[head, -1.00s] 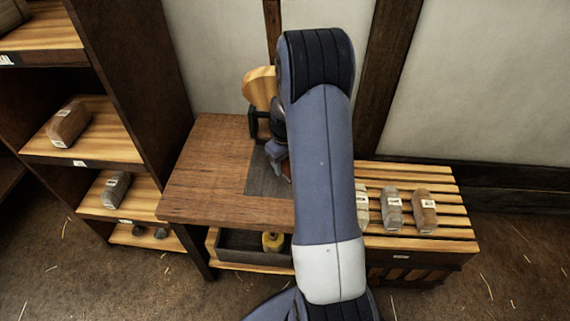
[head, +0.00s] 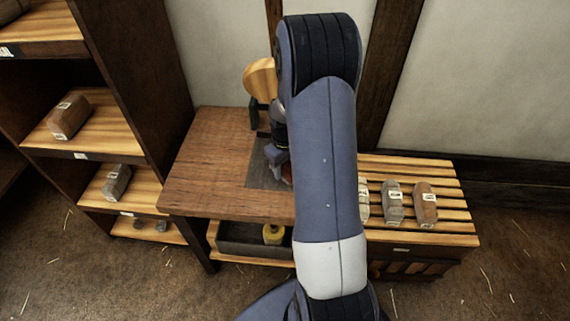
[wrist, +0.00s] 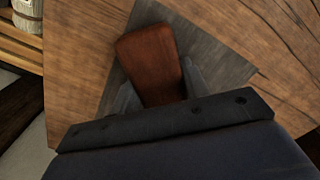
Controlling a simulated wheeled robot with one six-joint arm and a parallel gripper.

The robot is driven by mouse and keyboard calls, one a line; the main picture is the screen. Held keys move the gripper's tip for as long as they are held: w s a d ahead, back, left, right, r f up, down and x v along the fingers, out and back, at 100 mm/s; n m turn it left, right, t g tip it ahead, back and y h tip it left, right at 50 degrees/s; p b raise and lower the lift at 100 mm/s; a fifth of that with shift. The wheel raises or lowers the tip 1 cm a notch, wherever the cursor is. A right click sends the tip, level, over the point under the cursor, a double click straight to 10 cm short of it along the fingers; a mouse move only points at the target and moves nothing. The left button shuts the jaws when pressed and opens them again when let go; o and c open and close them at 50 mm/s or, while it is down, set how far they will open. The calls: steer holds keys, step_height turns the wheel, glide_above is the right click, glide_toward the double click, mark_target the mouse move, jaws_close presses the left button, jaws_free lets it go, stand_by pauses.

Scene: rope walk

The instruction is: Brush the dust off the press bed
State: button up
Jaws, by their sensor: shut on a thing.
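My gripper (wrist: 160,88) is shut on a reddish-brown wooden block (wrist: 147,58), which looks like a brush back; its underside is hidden. The gripper also shows in the head view (head: 283,172), low over the bench and partly covered by my arm. The press bed (head: 262,176) looks like the dark grey plate on the wooden bench (head: 212,180). In the wrist view the grey plate (wrist: 215,62) lies under the block. I cannot tell whether the block touches it. No dust can be made out.
A round wooden piece on a dark upright (head: 260,80) stands behind the plate. A slatted rack (head: 440,238) with several labelled bundles is at right. Shelves (head: 110,190) stand at left. A tray with a yellow-topped item (head: 273,234) sits below the bench.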

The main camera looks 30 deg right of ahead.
steer(key=shift+w+d+r+p, duration=0.1)
steer(key=shift+r+p, duration=0.8)
steer(key=shift+r, duration=0.55)
steer(key=shift+w+r+p, duration=0.1)
steer(key=shift+r+p, duration=0.8)
steer(key=shift+r, duration=0.5)
steer(key=shift+r+p, duration=1.15)
steer(key=shift+r, duration=0.35)
